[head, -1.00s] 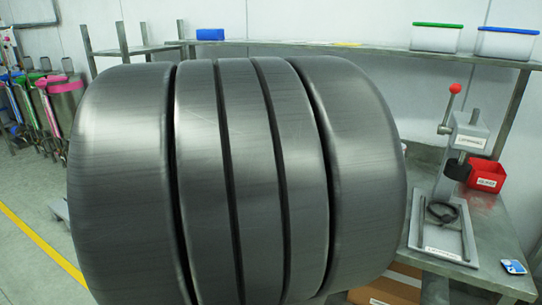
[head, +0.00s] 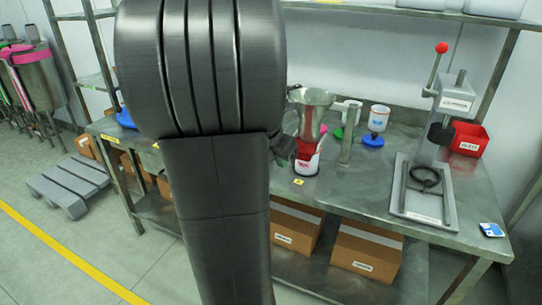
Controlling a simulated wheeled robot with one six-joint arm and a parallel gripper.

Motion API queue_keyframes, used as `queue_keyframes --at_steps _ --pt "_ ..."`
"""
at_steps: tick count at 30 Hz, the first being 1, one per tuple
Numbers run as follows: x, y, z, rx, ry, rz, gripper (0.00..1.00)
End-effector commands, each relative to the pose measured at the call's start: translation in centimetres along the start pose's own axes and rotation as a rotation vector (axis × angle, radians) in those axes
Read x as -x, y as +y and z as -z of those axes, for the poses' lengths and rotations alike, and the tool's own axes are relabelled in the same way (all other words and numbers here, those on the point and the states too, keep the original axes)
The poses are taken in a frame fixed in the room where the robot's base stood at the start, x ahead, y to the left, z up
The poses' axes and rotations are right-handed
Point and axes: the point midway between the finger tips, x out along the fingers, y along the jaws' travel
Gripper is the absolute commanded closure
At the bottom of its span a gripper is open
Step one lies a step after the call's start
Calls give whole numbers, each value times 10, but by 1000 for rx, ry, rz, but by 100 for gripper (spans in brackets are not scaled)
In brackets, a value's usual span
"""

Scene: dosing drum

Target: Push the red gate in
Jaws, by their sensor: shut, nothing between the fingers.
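A steel hopper (head: 311,112) with a wide round top stands on the workbench, just right of my arm. A small red part, which looks like the red gate (head: 305,148), shows below the hopper, above a white and red container (head: 309,164). My gripper (head: 286,150) is dark and shows only partly, at the right edge of my arm, just left of the red part. It looks shut and empty. I cannot tell whether it touches the red part. My arm hides the bench to the left of it.
A press with a red-knobbed lever (head: 447,120) stands on the bench at right, with a red bin (head: 468,139) behind. Cardboard boxes (head: 366,251) lie on the lower shelf. A grey pallet (head: 68,186) lies on the floor at left.

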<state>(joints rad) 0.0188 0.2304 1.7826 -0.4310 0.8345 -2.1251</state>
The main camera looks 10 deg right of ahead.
Motion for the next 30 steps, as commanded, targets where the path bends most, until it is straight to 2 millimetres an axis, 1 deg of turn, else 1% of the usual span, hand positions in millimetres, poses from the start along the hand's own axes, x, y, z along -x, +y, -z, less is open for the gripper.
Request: queue_keyframes --at_steps 1,3,6,17,20,23,30 --pt "-1 0 -6 -3 1 1 100" --pt "-3 0 -13 -2 2 1 100" --pt "-4 0 -18 -1 1 1 100" --pt "-4 0 -19 0 1 0 100" --pt "-5 1 -23 0 2 1 100" --pt "-8 2 -34 -1 3 3 100" --pt "-22 10 -66 -1 3 2 100"
